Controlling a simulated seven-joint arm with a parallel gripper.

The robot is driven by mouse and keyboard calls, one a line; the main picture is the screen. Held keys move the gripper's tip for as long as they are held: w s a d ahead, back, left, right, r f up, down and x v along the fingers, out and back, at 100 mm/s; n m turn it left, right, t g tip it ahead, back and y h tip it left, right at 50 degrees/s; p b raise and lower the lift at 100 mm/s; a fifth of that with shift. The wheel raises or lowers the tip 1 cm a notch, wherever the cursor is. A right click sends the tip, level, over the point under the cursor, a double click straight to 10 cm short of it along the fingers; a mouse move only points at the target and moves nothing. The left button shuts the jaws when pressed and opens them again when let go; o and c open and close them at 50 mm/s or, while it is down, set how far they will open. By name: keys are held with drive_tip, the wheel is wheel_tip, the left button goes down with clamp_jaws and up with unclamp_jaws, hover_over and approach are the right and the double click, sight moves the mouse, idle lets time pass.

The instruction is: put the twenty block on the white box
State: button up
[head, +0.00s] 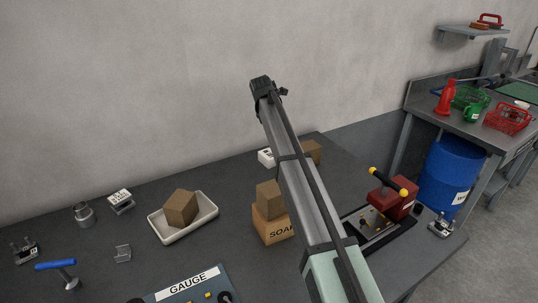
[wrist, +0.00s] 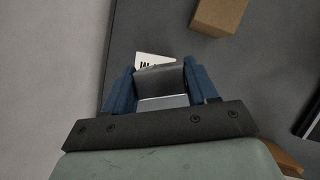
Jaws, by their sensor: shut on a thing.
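My gripper (wrist: 158,82) has its blue fingers shut on a plain grey metal block (wrist: 162,83), which I take for the twenty block; no number on it can be read. The white box (head: 265,157) stands at the back of the dark bench, partly hidden by my arm in the head view. In the wrist view a white face with dark lettering, seemingly the white box (wrist: 153,60), shows just beyond the held block and is partly covered by it. I cannot tell the height between them. In the head view my fingers and the block cannot be made out.
A brown block (head: 312,151) stands right of the white box. Another (head: 268,194) sits on the SOAP carton (head: 270,229). A white tray (head: 206,229) holds a brown block (head: 180,208). A red device with a yellow-ended handle (head: 392,199) is at right.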

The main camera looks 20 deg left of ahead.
sight(269, 153)
drive_tip(key=shift+w+a+r, duration=0.15)
drive_tip(key=shift+w+a, duration=0.05)
drive_tip(key=shift+a, duration=0.4)
drive_tip(key=shift+w+a+r, duration=0.1)
drive_tip(key=shift+w+a, duration=0.1)
drive_tip(key=shift+a, duration=0.4)
drive_tip(key=shift+f, duration=4.7)
drive_tip(key=shift+f, duration=0.15)
drive_tip(key=o, duration=1.5)
drive_tip(key=v, duration=1.2)
drive_tip(key=shift+w+a+r, duration=0.15)
drive_tip(key=shift+w+r, duration=0.05)
drive_tip(key=shift+w, duration=0.05)
